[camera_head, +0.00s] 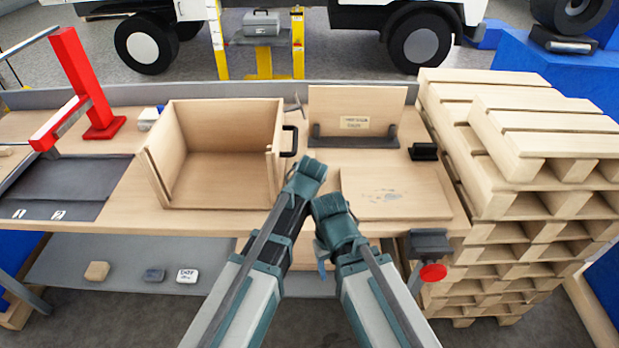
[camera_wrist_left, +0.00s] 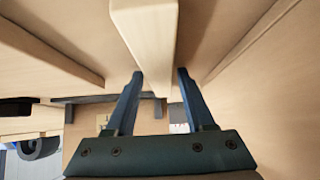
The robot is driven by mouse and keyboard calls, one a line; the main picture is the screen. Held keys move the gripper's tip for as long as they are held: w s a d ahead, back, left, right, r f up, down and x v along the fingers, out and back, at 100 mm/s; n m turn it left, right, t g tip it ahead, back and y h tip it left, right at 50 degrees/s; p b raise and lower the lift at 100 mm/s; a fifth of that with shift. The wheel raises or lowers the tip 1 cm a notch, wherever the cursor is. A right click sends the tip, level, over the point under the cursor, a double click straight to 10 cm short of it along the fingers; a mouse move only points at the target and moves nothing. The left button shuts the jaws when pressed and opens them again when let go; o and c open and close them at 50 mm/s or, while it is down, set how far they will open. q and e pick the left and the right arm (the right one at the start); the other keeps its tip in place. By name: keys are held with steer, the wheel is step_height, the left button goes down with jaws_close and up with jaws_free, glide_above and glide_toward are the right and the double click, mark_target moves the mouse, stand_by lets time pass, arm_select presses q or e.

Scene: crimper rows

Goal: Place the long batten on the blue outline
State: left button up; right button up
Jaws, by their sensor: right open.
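The long wooden batten (camera_wrist_left: 147,35) shows in the left wrist view, running away from the top edge and narrowing to its far end. My left gripper (camera_wrist_left: 160,74) has its two fingers on either side of the batten in that picture. Whether they touch it I cannot tell. In the head view my arms hide the batten, and my left gripper is hidden behind its own arm. My right gripper (camera_head: 322,263) is open and hangs below its wrist between the two arms, mostly covered. I see no blue outline in either view.
An open wooden box (camera_head: 220,181) stands left of my arms. A flat board (camera_head: 412,204) lies to the right, behind it an upright labelled panel (camera_head: 380,101). Stacked pallets (camera_head: 500,203) flank the bench on the right. A red post (camera_head: 75,65) stands at the left.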

arm_select(q)
jaws_close()
steer(key=shift+d+r, duration=0.1)
steer(key=shift+r, duration=0.05)
stand_by(0.4)
